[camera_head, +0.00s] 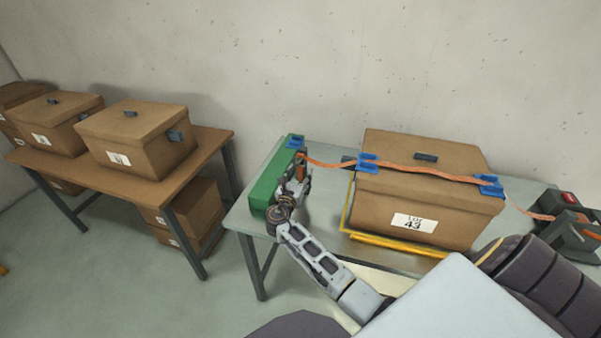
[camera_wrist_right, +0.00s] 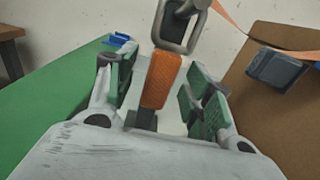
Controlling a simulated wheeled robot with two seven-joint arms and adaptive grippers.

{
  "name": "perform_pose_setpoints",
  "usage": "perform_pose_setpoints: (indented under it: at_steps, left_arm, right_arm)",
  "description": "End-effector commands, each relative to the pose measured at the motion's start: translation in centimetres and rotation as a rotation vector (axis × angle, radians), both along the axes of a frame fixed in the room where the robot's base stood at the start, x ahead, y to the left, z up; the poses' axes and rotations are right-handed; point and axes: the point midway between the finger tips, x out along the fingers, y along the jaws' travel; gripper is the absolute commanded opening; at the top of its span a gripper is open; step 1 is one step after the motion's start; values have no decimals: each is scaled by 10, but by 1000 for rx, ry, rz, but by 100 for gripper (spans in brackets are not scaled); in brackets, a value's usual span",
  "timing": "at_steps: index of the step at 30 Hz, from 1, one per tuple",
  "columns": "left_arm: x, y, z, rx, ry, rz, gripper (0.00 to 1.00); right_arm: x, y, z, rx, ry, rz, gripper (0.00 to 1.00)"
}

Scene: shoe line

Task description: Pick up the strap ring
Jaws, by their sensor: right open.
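The strap ring (camera_wrist_right: 160,30) is a grey metal loop at the top of the right wrist view. An orange grip (camera_wrist_right: 158,82) lies just below it, and an orange strap (camera_wrist_right: 233,22) runs off to the right. In the head view the strap (camera_head: 325,163) crosses the carton lid from the orange grip (camera_head: 301,166). My right gripper (camera_head: 299,181) is open beside the green block. Its fingers (camera_wrist_right: 157,88) stand on either side of the orange grip, with the metal loop beyond them. I cannot tell whether they touch it. My left gripper is not in view.
The carton (camera_head: 446,205) on the grey table (camera_head: 237,218) wears blue corner pieces (camera_head: 367,163). A green block (camera_head: 266,186) stands left of it, and a dark green device (camera_head: 570,238) at the right. A yellow frame (camera_head: 400,246) runs along the carton's base. More cartons (camera_head: 137,140) sit left.

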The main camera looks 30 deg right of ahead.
Motion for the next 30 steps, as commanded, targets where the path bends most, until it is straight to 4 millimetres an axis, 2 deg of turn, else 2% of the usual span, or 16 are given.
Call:
perform_pose_setpoints:
  at_steps: [6, 19, 30]
  left_arm:
    - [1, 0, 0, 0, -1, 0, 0]
    - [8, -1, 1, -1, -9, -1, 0]
    - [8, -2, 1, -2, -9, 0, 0]
  right_arm:
    - [8, -10, 0, 0, 0, 0, 52]
    - [8, -9, 0, 1, -1, 0, 52]
    - [8, -9, 0, 1, -1, 0, 6]
